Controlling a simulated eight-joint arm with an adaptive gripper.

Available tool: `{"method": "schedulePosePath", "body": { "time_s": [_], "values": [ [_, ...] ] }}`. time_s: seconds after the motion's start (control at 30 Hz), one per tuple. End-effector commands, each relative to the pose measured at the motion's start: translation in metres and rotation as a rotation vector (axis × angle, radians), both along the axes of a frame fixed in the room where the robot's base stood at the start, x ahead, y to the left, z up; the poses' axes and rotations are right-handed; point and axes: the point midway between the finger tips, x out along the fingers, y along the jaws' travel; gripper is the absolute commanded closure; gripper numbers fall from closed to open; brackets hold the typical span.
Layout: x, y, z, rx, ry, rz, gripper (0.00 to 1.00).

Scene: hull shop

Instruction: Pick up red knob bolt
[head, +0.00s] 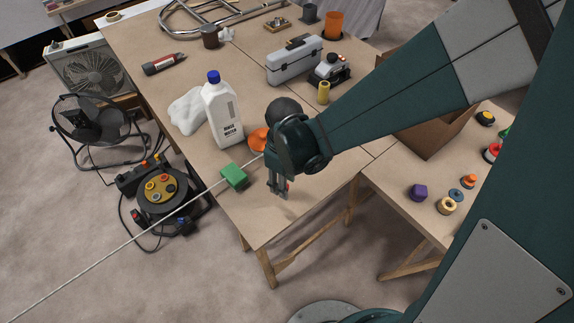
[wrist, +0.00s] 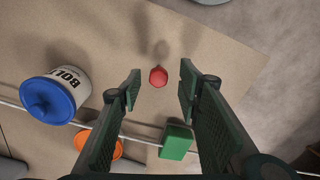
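The red knob bolt (wrist: 158,76) shows in the wrist view as a small round red head over the tan table. It lies between my fingertips as seen from the wrist, with a gap on either side. My gripper (wrist: 159,86) is open and empty. In the head view my gripper (head: 279,192) points down over the near end of the table. A little red shows beside the fingers there; the rest of the bolt is hidden. I cannot tell the height of the fingertips above the bolt.
A green block (head: 234,176), an orange round thing (head: 257,139) and a white bottle with a blue cap (head: 222,112) stand left of my gripper. A pale line (head: 130,241) crosses the table's left edge. The table's near corner (head: 262,230) is bare.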

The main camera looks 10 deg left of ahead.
Motion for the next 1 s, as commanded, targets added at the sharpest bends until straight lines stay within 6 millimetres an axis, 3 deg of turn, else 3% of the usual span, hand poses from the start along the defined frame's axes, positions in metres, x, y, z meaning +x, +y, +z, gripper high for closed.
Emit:
{"method": "schedulePosePath", "body": {
  "time_s": [0.5,1.0],
  "values": [
    [0.003,0.001,-0.044,0.000,0.000,0.000,0.66],
    [0.002,0.001,-0.050,0.000,0.000,0.000,0.66]
  ]
}}
